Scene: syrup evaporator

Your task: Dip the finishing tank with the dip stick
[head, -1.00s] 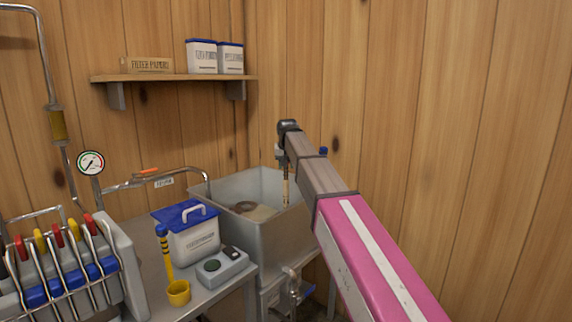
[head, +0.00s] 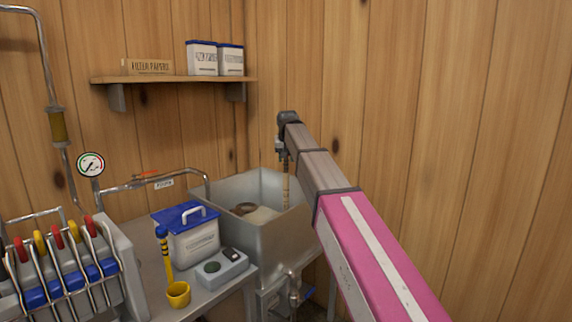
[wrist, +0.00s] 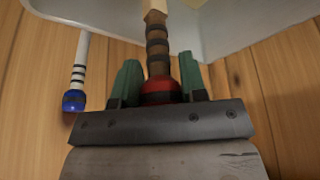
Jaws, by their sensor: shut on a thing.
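My gripper (wrist: 160,85) has its green fingers shut on the dip stick (wrist: 157,42), a wooden rod with dark bands and a red collar between the fingers. In the head view the dip stick (head: 286,185) hangs about upright below my gripper (head: 284,150), inside the grey finishing tank (head: 285,240). The tank holds pale contents and a brown round thing (head: 245,208). I cannot tell whether the stick's lower end touches the contents. The tank wall (wrist: 110,20) also shows at the top of the wrist view.
A white rod with a blue cap (wrist: 75,85) shows beside the tank in the wrist view. A lidded white box (head: 190,235), a grey device (head: 222,268) and a yellow cup (head: 178,292) stand left of the tank. A shelf (head: 160,78) and wooden walls lie behind.

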